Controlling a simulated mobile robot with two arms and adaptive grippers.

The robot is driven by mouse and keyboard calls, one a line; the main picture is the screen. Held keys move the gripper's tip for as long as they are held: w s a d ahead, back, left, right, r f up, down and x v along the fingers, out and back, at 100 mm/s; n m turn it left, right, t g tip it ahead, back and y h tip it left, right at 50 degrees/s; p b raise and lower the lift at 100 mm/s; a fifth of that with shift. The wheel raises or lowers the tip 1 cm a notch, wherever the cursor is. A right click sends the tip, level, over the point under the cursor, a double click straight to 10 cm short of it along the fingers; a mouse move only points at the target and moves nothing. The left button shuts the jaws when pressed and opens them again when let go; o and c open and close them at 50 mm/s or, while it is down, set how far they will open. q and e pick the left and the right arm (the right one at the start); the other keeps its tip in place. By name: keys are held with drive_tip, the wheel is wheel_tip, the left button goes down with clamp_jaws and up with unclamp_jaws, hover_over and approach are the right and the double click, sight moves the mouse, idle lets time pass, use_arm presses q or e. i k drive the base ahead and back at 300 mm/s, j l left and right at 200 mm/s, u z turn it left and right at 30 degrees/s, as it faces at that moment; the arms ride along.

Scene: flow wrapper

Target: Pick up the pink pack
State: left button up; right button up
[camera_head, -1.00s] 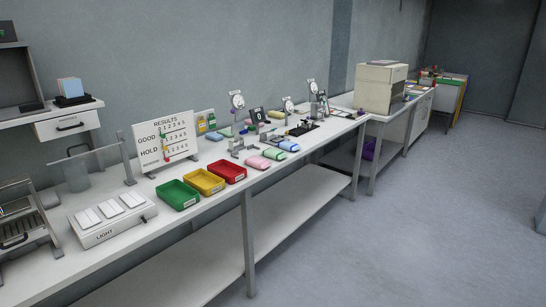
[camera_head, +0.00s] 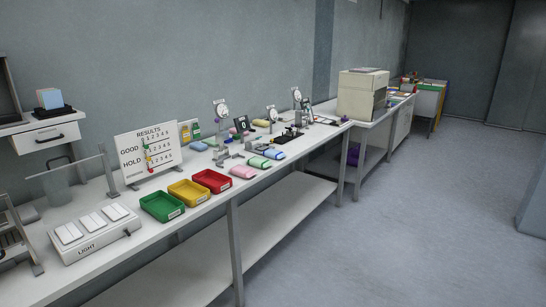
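The pink pack (camera_head: 242,171) lies flat on the white workbench, just right of the red tray and near the bench's front edge. A green pack (camera_head: 259,162) and a blue pack (camera_head: 274,154) lie beyond it in a row along the same edge. Nothing covers the pink pack. Neither of my grippers shows in the head view.
Green (camera_head: 162,207), yellow (camera_head: 189,193) and red (camera_head: 212,181) trays stand left of the pink pack. Behind are a results board (camera_head: 148,152) and dial gauges (camera_head: 221,110). A light box (camera_head: 95,235) is at left. The floor (camera_head: 400,230) right of the bench is clear.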

sight(240, 171)
drive_tip(key=i+l+u, duration=0.2)
drive_tip(key=i+l, duration=0.2)
drive_tip(key=i, duration=0.15)
drive_tip(key=i+l+u, duration=0.2)
drive_tip(key=i+l, duration=0.25)
drive_tip(key=i, duration=0.1)
